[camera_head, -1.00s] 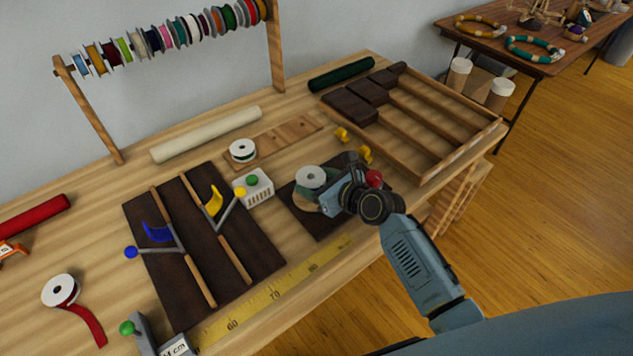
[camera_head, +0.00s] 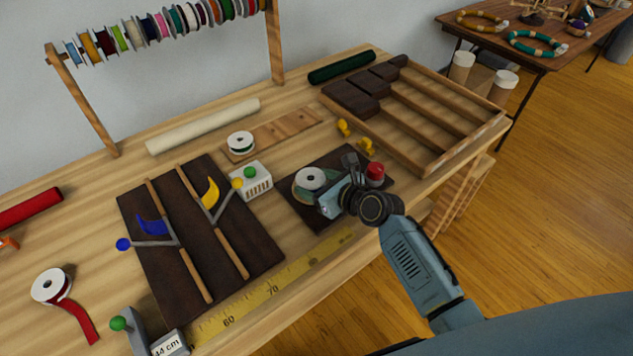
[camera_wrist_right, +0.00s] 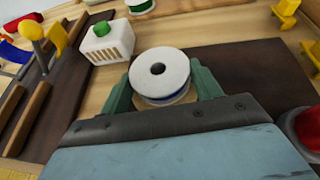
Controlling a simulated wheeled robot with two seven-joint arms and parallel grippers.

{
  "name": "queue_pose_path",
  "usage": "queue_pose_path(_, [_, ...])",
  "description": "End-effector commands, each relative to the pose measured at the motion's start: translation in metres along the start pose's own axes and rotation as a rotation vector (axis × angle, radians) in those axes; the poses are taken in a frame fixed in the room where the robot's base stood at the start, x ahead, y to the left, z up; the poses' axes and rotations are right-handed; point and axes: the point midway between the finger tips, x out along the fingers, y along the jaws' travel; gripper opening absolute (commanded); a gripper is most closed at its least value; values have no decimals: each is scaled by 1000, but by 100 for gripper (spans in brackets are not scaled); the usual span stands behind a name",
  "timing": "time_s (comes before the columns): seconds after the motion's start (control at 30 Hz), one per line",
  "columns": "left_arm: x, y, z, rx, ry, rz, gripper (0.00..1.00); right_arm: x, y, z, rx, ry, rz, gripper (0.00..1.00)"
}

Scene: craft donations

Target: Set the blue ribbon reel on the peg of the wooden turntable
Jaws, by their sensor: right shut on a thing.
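My right gripper (camera_head: 318,188) is shut on a reel with white flanges (camera_head: 311,178) over the dark board (camera_head: 324,215) near the table's front edge. In the right wrist view the reel (camera_wrist_right: 160,75) is upright between the green fingers (camera_wrist_right: 160,92), with a thin blue band of ribbon under its top flange. A tan edge of the wooden turntable (camera_wrist_right: 183,102) shows just below it. The reel and fingers hide the peg, so I cannot tell whether the reel is around it or touching the disc. My left gripper is not in view.
A red button (camera_head: 375,172) stands close beside the gripper. A white box with a green knob (camera_head: 252,181) and a forked-arm board (camera_head: 200,240) lie to the left. Yellow hooks (camera_head: 367,147) and a divided wooden tray (camera_head: 440,110) are behind.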

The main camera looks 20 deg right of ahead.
Motion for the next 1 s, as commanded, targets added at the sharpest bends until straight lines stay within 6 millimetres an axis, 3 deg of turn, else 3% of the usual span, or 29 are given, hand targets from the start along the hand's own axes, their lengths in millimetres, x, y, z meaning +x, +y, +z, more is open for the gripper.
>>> queue_pose_path(0.03, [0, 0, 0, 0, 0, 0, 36, 0, 0, 0, 0, 0, 0, 67])
queue_pose_path(0.2, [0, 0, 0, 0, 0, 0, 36, 0, 0, 0, 0, 0, 0, 89])
queue_pose_path(0.57, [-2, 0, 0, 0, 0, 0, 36, -6, 0, -1, 1, 2, 1, 89])
queue_pose_path(0.67, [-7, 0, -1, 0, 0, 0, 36, -19, 0, 0, 2, 2, 0, 89])
queue_pose_path(1.0, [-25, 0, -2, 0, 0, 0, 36, -95, 0, 0, 0, 3, 0, 89])
